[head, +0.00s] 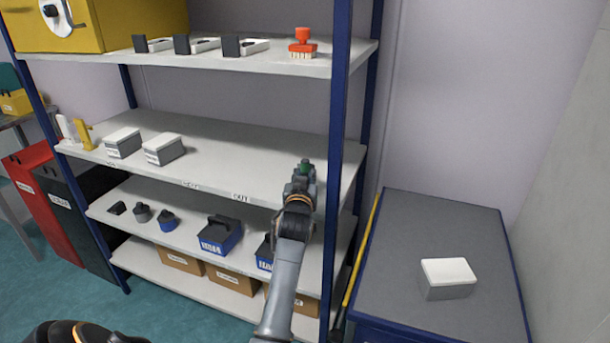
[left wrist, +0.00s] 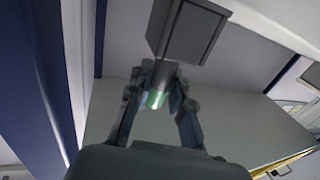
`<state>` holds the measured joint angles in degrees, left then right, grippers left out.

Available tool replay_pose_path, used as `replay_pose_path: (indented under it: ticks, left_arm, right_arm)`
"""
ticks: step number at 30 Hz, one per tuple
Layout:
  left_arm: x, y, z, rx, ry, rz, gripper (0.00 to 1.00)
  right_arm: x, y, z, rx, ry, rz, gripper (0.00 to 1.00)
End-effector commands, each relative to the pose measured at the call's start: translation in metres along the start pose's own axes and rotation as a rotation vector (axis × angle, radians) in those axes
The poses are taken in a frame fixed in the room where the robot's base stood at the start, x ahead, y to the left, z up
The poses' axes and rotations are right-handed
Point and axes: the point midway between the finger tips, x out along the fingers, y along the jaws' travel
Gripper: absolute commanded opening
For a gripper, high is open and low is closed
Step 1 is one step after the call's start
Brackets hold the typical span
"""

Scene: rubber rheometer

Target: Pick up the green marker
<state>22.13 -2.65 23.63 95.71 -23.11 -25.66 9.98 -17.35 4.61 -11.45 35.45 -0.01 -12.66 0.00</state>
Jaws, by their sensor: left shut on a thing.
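The green marker (head: 305,166) shows as a small green piece between the fingertips of my left gripper (head: 301,180) in the head view. The gripper is shut on it in front of the shelf rack, near the right end of the middle shelf. In the left wrist view, the fingers (left wrist: 160,95) close around a short cylinder with a green, lit end (left wrist: 155,98). A dark grey block (left wrist: 186,32) shows just beyond it; I cannot tell whether the two are joined. The fingers hide much of the marker. My right gripper is not in view.
The blue rack post (head: 340,150) stands close right of my left gripper. Grey boxes with white tops (head: 164,149) and a yellow upright piece (head: 84,136) stand on the middle shelf (head: 240,150). A white-topped box (head: 447,278) sits on the grey cabinet (head: 400,240), otherwise clear.

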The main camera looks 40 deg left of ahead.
Motion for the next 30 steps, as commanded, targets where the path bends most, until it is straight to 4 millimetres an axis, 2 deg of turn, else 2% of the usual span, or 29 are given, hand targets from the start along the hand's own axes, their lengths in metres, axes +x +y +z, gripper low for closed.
replay_pose_path:
  ticks: [5, 11, 15, 22, 27, 30]
  left_arm:
    - [0.000, 0.000, -0.026, 0.000, 0.011, 0.000, 0.00]
    - [-0.030, 0.002, -0.061, -0.003, 0.013, 0.001, 0.00]
    - [-0.058, 0.004, -0.090, -0.005, 0.014, 0.002, 0.00]
    - [-0.111, 0.007, -0.111, -0.004, 0.011, 0.002, 0.00]
    - [-0.132, 0.008, -0.121, -0.002, 0.010, 0.001, 0.00]
    - [-0.138, 0.009, -0.123, -0.002, 0.008, 0.001, 0.00]
  right_arm:
    - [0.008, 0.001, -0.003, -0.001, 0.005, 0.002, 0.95]
    - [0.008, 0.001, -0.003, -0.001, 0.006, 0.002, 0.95]
    - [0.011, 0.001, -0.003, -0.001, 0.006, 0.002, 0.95]
    - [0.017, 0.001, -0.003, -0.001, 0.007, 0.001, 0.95]
    - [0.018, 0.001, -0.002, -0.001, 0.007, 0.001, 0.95]
    - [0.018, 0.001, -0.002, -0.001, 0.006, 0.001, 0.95]
